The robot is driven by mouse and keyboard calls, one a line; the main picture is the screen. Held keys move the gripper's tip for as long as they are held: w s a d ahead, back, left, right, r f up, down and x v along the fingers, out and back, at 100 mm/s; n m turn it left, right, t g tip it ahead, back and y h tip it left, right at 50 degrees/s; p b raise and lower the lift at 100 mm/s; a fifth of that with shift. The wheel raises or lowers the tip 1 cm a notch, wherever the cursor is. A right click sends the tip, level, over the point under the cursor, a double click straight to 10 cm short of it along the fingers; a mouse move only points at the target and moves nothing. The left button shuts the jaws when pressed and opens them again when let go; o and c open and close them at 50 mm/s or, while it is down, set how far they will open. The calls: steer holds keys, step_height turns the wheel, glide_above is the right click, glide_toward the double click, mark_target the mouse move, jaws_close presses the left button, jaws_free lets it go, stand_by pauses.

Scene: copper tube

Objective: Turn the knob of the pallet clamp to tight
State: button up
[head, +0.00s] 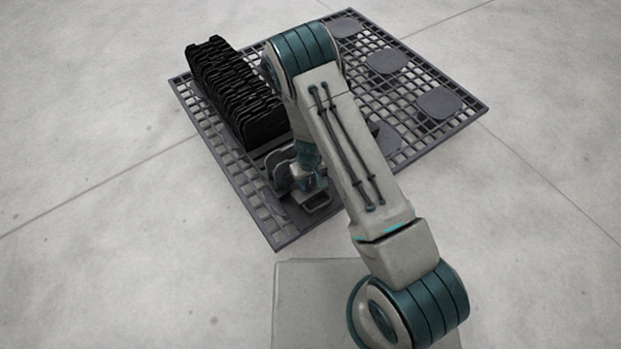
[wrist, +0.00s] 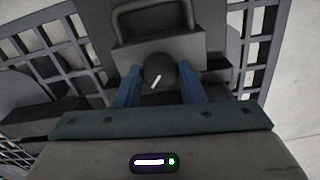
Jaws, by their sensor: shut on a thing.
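The clamp (wrist: 130,50) is a dark grey block with a loop handle on the grid pallet; in the head view it (head: 317,203) shows at the pallet's near corner, partly behind my arm. Its knob (wrist: 160,70) is round and dark with a short white line, which tilts from lower left to upper right. My gripper (wrist: 161,86) has blue fingers on both sides of the knob and is shut on it. In the head view the knob is hidden and the gripper (head: 312,184) shows only in part. Marks for tight are not visible.
A row of black ribbed parts (head: 232,95) stands on the pallet (head: 262,226), left of my arm. Flat round grey discs (head: 387,62) lie on the pallet's right side. The concrete floor (head: 100,240) around the pallet is clear.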

mark_target(310, 183)
steer(key=m, duration=0.2)
steer(key=m+p, duration=0.1)
steer(key=m, duration=0.1)
steer(key=shift+w+d+r+m, duration=0.1)
steer(key=shift+w+r+m, duration=0.1)
steer(key=shift+m, duration=0.1)
steer(key=m+p, duration=0.1)
steer(key=m, duration=0.3)
steer(key=shift+f, duration=0.1)
steer(key=shift+m, duration=0.3)
steer(key=o, duration=1)
steer(key=shift+s, duration=0.1)
step_height(310, 183, up, 14)
steer(key=p, duration=0.5)
steer(key=shift+f, duration=0.1)
